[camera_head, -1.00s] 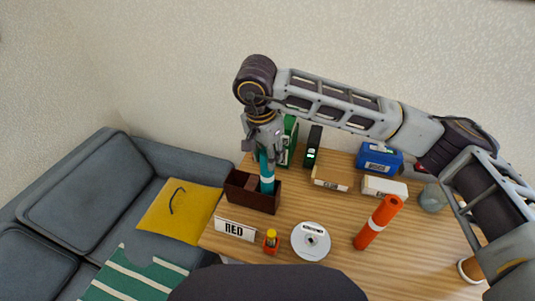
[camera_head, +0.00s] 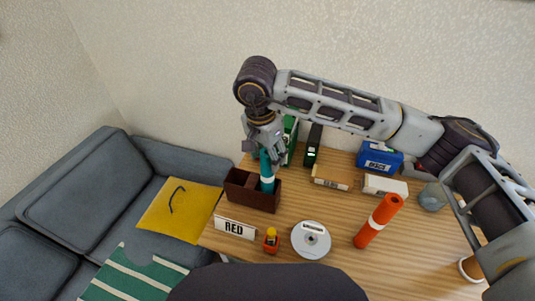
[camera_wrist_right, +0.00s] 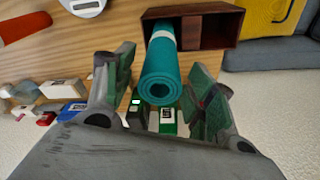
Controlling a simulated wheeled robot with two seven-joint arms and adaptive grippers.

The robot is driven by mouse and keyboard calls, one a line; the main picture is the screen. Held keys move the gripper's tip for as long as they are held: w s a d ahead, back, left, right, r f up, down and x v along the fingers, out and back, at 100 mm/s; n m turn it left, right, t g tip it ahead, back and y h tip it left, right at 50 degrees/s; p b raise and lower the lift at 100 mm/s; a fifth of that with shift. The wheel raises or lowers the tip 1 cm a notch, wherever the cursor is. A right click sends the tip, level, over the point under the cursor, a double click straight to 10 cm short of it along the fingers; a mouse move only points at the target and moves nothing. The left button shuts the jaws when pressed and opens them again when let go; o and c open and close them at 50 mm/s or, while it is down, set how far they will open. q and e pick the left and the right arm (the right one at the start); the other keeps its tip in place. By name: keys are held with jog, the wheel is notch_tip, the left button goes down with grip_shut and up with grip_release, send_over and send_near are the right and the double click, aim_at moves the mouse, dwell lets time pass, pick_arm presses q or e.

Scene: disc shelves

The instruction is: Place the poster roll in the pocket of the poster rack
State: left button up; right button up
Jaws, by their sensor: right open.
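The teal poster roll (camera_head: 267,176) with a white band stands upright in the right-hand part of the dark brown poster rack (camera_head: 252,200), as the head view shows it. In the right wrist view the roll (camera_wrist_right: 163,70) has its lower end inside a compartment of the rack (camera_wrist_right: 227,27); another compartment beside it looks empty. My right gripper (camera_head: 265,147) is at the top of the roll. In the right wrist view the right gripper (camera_wrist_right: 158,92) has its fingers spread on both sides of the roll's top end, with gaps showing. My left gripper is not in view.
An orange roll (camera_head: 378,221) stands on the wooden table, right of a white disc (camera_head: 311,240). Boxes, including a blue one (camera_head: 379,158), line the back.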

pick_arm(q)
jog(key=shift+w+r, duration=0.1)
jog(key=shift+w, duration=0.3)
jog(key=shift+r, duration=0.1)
pick_arm(e)
jog(key=shift+r, duration=0.15)
